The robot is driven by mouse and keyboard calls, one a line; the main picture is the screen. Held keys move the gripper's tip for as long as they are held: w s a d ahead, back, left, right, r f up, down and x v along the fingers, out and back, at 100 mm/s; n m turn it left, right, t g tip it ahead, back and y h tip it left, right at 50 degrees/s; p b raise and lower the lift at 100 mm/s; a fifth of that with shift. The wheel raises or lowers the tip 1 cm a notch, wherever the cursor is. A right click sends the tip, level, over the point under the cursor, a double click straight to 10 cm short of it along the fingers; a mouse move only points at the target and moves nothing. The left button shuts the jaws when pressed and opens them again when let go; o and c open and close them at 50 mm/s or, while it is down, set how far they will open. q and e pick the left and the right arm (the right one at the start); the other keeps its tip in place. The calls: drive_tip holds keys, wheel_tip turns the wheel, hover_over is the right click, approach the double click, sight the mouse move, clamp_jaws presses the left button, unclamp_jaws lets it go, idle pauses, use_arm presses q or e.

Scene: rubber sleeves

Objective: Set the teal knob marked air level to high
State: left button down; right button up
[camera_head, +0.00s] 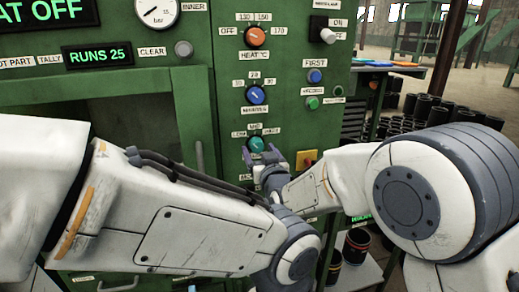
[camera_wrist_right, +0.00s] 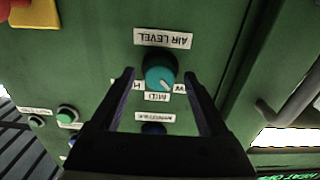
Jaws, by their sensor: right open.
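The teal air level knob (camera_head: 256,144) is on the green panel, below the blue knob. It also shows in the right wrist view (camera_wrist_right: 159,73), which sees the panel upside down. Its white pointer mark appears to aim between the MID label (camera_wrist_right: 157,97) and the partly hidden LOW label. The HIGH label is mostly hidden behind a finger there. My right gripper (camera_head: 262,156) is at the knob; its open fingers (camera_wrist_right: 158,78) appear on either side of it in the wrist view. I cannot tell whether they touch it. My left gripper is not in view.
The blue knob (camera_head: 256,95) and orange heat knob (camera_head: 255,36) are above. Blue (camera_head: 315,76) and green (camera_head: 312,102) buttons are to the right. A yellow plate with a red switch (camera_head: 308,160) is close right of my gripper. My left arm crosses the lower front.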

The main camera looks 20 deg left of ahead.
drive_tip(key=shift+c, duration=0.2)
clamp_jaws()
drive_tip(key=shift+f+m+b, duration=0.2)
drive_tip(key=shift+m+b, duration=0.4)
drive_tip(key=shift+b, duration=0.4)
drive_tip(key=m+b, duration=1.2)
drive_tip(key=b, duration=0.2)
drive_tip(key=shift+b, duration=0.3)
drive_tip(key=m+b, duration=0.2)
drive_tip(key=m, duration=0.1)
drive_tip(key=shift+r+b, duration=0.15)
drive_tip(key=shift+b, duration=0.15)
drive_tip(key=shift+r+m+b, duration=0.1)
drive_tip(key=shift+m+b, duration=0.4)
drive_tip(key=shift+m, duration=0.4)
drive_tip(key=shift+o, duration=0.2)
unclamp_jaws()
